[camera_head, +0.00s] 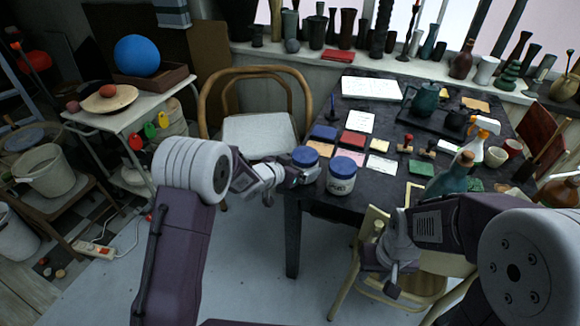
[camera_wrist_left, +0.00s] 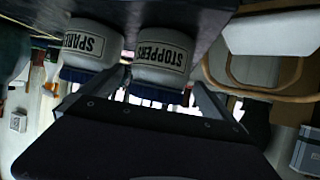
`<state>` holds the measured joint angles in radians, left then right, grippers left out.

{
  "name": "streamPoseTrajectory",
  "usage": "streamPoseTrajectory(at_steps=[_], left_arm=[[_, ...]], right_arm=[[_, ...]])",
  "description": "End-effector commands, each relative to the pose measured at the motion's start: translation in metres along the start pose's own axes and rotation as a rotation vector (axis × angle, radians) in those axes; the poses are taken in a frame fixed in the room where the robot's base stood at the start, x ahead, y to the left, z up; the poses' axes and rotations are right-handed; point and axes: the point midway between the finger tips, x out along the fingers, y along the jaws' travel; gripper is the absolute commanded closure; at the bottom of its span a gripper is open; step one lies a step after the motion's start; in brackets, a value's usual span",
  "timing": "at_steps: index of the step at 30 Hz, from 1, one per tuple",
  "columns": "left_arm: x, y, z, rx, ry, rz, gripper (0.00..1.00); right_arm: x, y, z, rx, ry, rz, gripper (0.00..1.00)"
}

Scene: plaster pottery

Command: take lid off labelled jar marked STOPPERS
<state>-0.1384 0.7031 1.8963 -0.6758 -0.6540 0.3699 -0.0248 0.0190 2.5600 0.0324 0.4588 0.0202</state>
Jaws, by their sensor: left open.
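The jar marked STOPPERS (camera_wrist_left: 160,56) is pale with a blue lid (camera_wrist_left: 157,92); it appears upside down in the left wrist view. In the head view its blue lid (camera_head: 305,156) shows at the table's near left corner, its body mostly hidden by my left gripper (camera_head: 304,176). In the wrist view my left gripper (camera_wrist_left: 162,84) is open, one finger on either side of the lid; I cannot tell whether they touch it. The lid sits on the jar. My right gripper (camera_head: 388,283) hangs low at the table's near side; its opening is unclear.
A second blue-lidded jar (camera_head: 342,177), marked SPARES in the wrist view (camera_wrist_left: 90,45), stands close beside it. Cards and pads cover the dark table (camera_head: 318,203) behind. A bentwood chair (camera_head: 258,72) stands behind my left gripper, and a pale chair (camera_head: 348,283) stands below my right arm.

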Motion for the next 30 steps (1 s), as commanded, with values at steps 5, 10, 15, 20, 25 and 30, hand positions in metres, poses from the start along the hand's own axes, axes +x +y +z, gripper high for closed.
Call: streamPoseTrajectory(at_steps=[5,10,15,20,25,30], left_arm=[[-0.045,-0.001,-0.003,0.000,0.001,-0.002,0.00],[-0.075,-0.001,-0.002,0.000,0.002,-0.001,0.00],[-0.085,0.000,-0.001,0.000,0.002,0.000,0.00],[-0.085,0.000,0.000,0.000,0.001,0.000,0.00],[-0.101,-0.018,0.017,-0.026,-0.097,-0.099,0.00],[-0.195,-0.038,0.107,-0.218,-0.529,-0.354,0.00]], right_arm=[[-0.007,0.000,-0.001,0.000,0.000,0.000,0.64],[-0.011,0.000,-0.001,0.000,0.000,0.000,0.64],[-0.012,0.000,-0.001,0.000,0.000,0.000,0.64],[-0.012,0.000,-0.001,0.000,0.000,0.000,0.64],[-0.012,0.000,-0.001,0.000,0.000,0.000,0.64],[-0.012,0.000,-0.001,0.000,0.000,0.000,0.64]])
